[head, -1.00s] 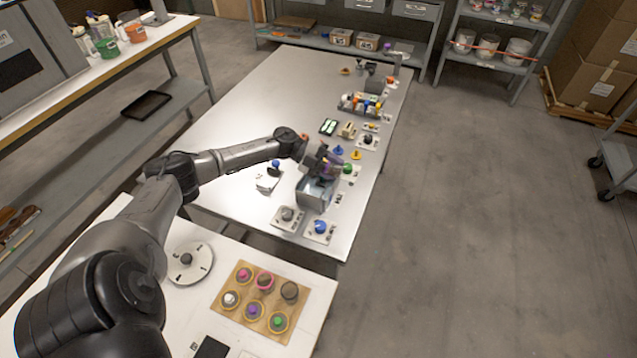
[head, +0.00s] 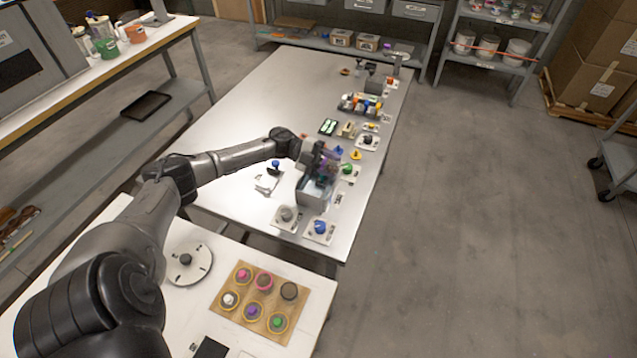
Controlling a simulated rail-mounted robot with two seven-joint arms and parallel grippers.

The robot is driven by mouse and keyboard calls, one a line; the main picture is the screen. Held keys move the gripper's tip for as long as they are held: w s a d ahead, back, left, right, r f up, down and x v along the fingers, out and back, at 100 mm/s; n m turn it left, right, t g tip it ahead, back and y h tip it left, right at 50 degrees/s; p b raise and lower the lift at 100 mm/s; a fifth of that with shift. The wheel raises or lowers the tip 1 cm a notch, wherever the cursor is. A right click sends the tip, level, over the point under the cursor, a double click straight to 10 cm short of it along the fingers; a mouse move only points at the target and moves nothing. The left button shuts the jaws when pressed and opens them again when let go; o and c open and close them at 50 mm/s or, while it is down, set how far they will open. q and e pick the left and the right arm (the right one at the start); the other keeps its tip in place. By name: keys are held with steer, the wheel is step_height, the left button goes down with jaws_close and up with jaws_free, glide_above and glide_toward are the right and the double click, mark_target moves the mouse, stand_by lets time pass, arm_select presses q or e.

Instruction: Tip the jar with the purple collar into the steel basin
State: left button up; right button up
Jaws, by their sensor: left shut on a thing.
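My left gripper (head: 313,158) is shut on the jar with the purple collar (head: 328,166), above the steel basin (head: 312,201). The jar is small, dark and blurred, partly hidden by the gripper. It appears tilted, with its lower part over the basin's opening; I cannot tell its exact angle or whether anything is leaving it. The basin is a grey open box near the table's near right part. My right gripper is not in view.
A grey knob (head: 286,214) and a blue knob (head: 319,227) on white plates stand in front of the basin. A green knob (head: 347,169) is to its right. A board with several capped jars (head: 239,307) lies on the near bench. The table's left half is mostly clear.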

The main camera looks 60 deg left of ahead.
arm_select(q)
steer(key=shift+r+t+h, duration=0.3)
steer(key=shift+r+h, duration=0.1)
steer(key=shift+r, duration=0.15)
steer(key=shift+a+r, duration=0.1)
steer(key=shift+r, duration=0.15)
stand_by(0.4)
steer(key=shift+r+t+h+b, duration=0.1)
steer(key=shift+t+h+b, duration=0.2)
steer(key=shift+h+b, duration=0.15)
